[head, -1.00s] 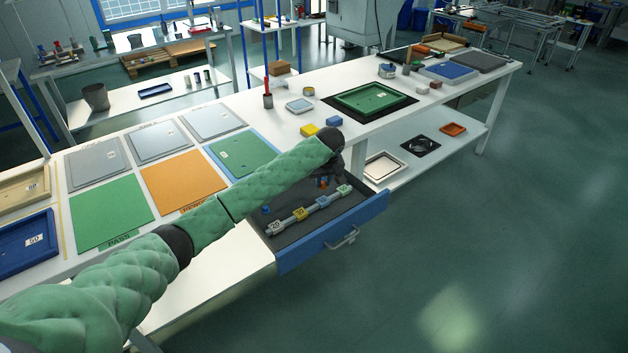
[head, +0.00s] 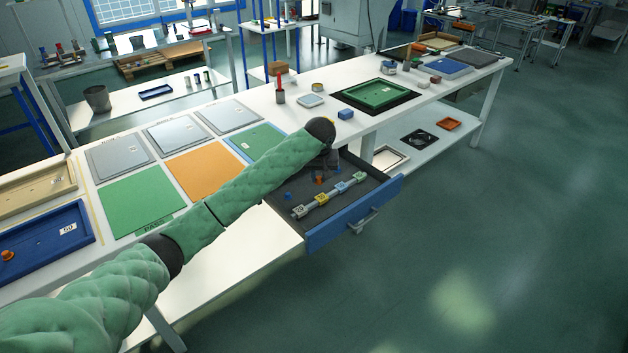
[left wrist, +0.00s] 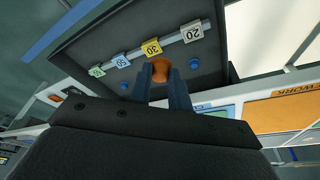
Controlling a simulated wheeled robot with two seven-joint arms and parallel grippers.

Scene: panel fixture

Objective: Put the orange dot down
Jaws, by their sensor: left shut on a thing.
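My left gripper (head: 321,177) is shut on the orange dot (left wrist: 161,71), a small round orange piece between the fingertips. It is over the open drawer (head: 352,216), which has a dark floor and a blue front. The orange dot also shows in the head view (head: 320,180). A grey rail (left wrist: 165,43) with numbered tags lies in the drawer beside the dot; the tag marked 30 (left wrist: 151,49) is closest. Blue dots (left wrist: 194,64) (left wrist: 124,86) lie on the drawer floor on either side. I cannot tell whether the orange dot touches the floor. My right gripper is not in view.
The white bench behind the drawer bears green (head: 143,201) and orange (head: 199,172) mats, grey panels and a green tray (head: 376,94). A blue tray (head: 80,240) at the left holds another orange piece (head: 7,256). A blue block (head: 345,114) stands near my arm.

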